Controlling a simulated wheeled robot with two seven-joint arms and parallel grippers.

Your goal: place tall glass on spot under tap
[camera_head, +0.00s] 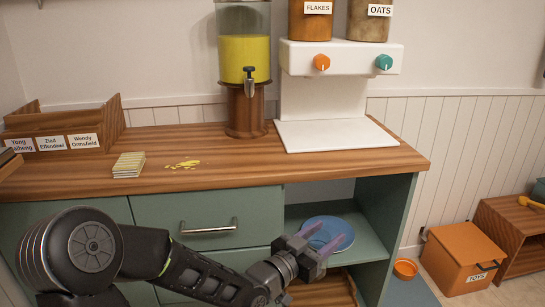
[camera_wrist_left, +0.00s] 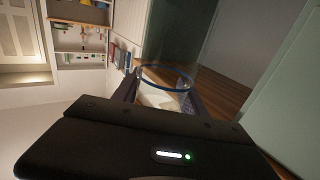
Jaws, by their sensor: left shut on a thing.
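My left gripper (camera_head: 323,237) is in front of the cabinet's open shelf, below the countertop (camera_head: 222,165). In the left wrist view its fingers are closed around a clear glass with a blue rim (camera_wrist_left: 163,89). In the head view I cannot make the glass out clearly against the blue plate behind the fingers. The drink dispenser (camera_head: 244,48) with yellow liquid stands on a round wooden stand at the back of the counter. Its dark tap (camera_head: 249,80) faces forward above bare countertop. My right gripper is not in view.
A blue plate (camera_head: 333,231) lies on the open shelf. A white cereal dispenser (camera_head: 345,136) stands right of the drink. A stack of cards (camera_head: 129,165), yellow bits (camera_head: 185,164) and a labelled wooden rack (camera_head: 66,133) are on the left counter. An orange toy box (camera_head: 462,259) is on the floor.

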